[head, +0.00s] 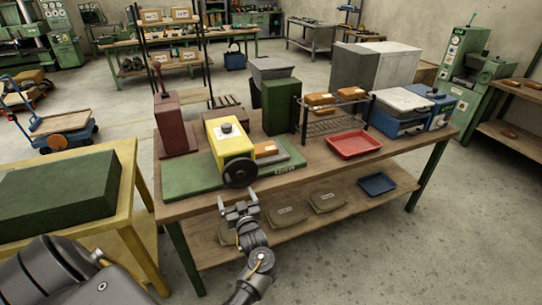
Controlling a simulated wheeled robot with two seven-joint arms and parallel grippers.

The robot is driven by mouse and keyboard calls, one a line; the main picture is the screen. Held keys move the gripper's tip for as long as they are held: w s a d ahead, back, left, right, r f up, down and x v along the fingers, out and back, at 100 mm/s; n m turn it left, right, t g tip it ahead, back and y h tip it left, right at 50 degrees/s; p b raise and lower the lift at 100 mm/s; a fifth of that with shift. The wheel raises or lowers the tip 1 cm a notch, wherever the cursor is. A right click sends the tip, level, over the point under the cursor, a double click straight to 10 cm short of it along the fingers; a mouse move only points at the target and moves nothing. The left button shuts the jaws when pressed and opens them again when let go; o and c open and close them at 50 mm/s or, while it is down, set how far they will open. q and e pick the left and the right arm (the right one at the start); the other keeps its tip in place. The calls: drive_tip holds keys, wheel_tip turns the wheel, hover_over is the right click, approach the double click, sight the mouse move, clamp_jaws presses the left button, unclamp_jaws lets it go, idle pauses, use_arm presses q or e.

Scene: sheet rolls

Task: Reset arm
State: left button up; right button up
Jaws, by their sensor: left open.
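My left gripper (239,205) is in the head view, in front of the workbench's near edge. Its two fingers are spread and nothing shows between them. It is just below a yellow machine (227,139) with a black handwheel (239,172), which stands on a green base plate (188,180). I cannot tell whether the fingers touch the bench edge. My left arm comes in from the lower left. My right gripper is not in view.
The wooden workbench (310,171) holds a red tray (353,144), a wire rack (325,122) with orange packets and blue cases (400,112). A yellow table (133,165) with a green block (60,188) stands at the left. Floor at the lower right (440,250) is clear.

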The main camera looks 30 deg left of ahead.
use_arm(q)
drive_tip(key=w+d+f+m+t+h, duration=0.1)
drive_tip(key=d+f+m+h, duration=0.3)
drive_tip(key=f, duration=0.5)
drive_tip(key=w+d+f+m+h, duration=0.2)
drive_tip(key=d+f+m+h, duration=0.15)
drive_tip(key=d+f, duration=0.4)
drive_tip(key=s+d+f+m+g+h+b, duration=0.1)
drive_tip(key=s+d+f+h, duration=0.15)
drive_tip(key=s+f, duration=0.45)
drive_tip(key=s+d+f+m+g+h, duration=0.1)
drive_tip(key=s+d+f+m+h, duration=0.2)
drive_tip(key=f, duration=0.7)
drive_tip(key=s+d+f+g+h, duration=0.1)
drive_tip(key=s+f+g, duration=0.1)
drive_tip(key=s+f, duration=0.55)
drive_tip(key=s+d+f+g, duration=0.2)
drive_tip(key=s+f, duration=0.2)
drive_tip(key=s, duration=0.6)
drive_tip(key=s+f+m+g, duration=0.1)
drive_tip(key=s+f+g, duration=0.1)
drive_tip(key=s, duration=0.9)
drive_tip(key=s+a+f+m+g+b, duration=0.1)
drive_tip(key=s+f+g, duration=0.1)
drive_tip(key=s, duration=0.9)
drive_tip(key=shift+s+a+f+h, duration=0.2)
drive_tip(key=shift+a+f+h, duration=0.15)
drive_tip(key=shift+f, duration=0.25)
